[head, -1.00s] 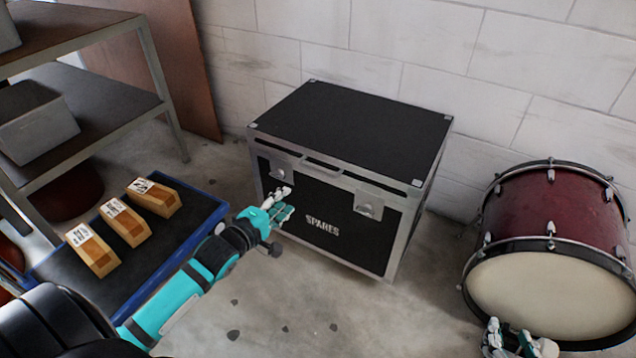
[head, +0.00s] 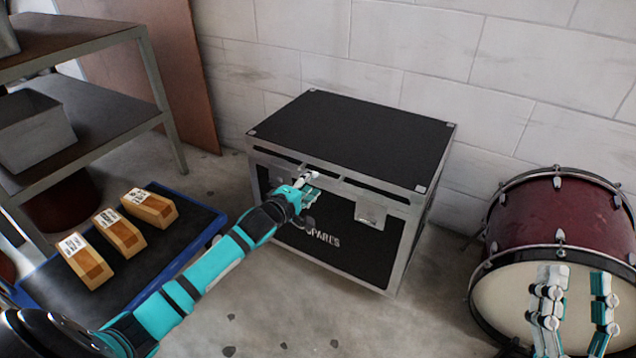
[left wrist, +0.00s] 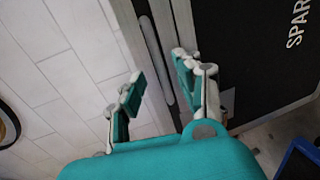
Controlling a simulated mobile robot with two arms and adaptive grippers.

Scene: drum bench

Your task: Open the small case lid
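The small case (head: 350,135) is a black box with silver edges and the word SPARES on its front. Its lid is shut. A silver latch (head: 370,214) shows on the right of the front; my left gripper hides the left latch area. My left gripper (head: 310,183) is at the upper left of the case front, near the lid's front edge. Contact cannot be told. My right gripper (head: 577,300) is open and empty in front of the drum.
A red bass drum (head: 545,215) stands right of the case. A blue-edged tray (head: 208,232) with three labelled wooden blocks (head: 118,232) lies at the left, below a metal shelf (head: 110,100). A block wall stands close behind the case.

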